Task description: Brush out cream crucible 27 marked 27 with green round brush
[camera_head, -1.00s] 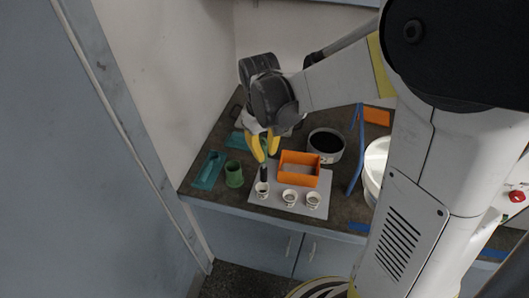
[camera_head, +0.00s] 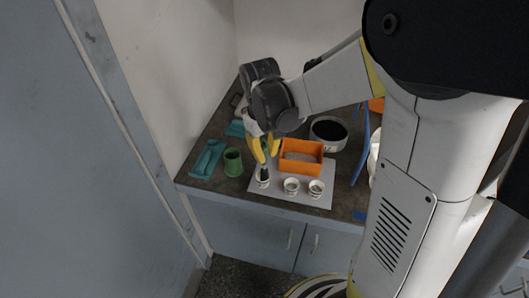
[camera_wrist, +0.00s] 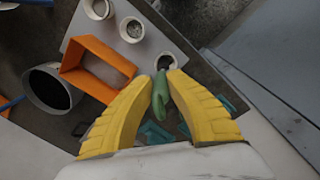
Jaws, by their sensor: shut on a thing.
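My gripper (camera_head: 265,152) has yellow fingers and is shut on the green brush (camera_wrist: 160,98), whose handle shows between the fingers in the wrist view. The brush points down, with its dark bristle end (camera_head: 263,171) at the mouth of the leftmost cream crucible (camera_head: 263,182). I cannot tell how deep the bristles reach inside. That crucible also shows in the wrist view (camera_wrist: 166,61), partly hidden by the brush. Two more cream crucibles, a middle one (camera_head: 291,186) and a right one (camera_head: 316,188), stand upright in the same row. Their marks are too small to read.
The crucibles stand on a light grey mat (camera_head: 300,202). An orange open box (camera_head: 301,170) is close behind them. A green cup (camera_head: 233,163) and a teal tray (camera_head: 207,160) are at the left. A round pan with dark contents (camera_head: 328,133) is behind the box.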

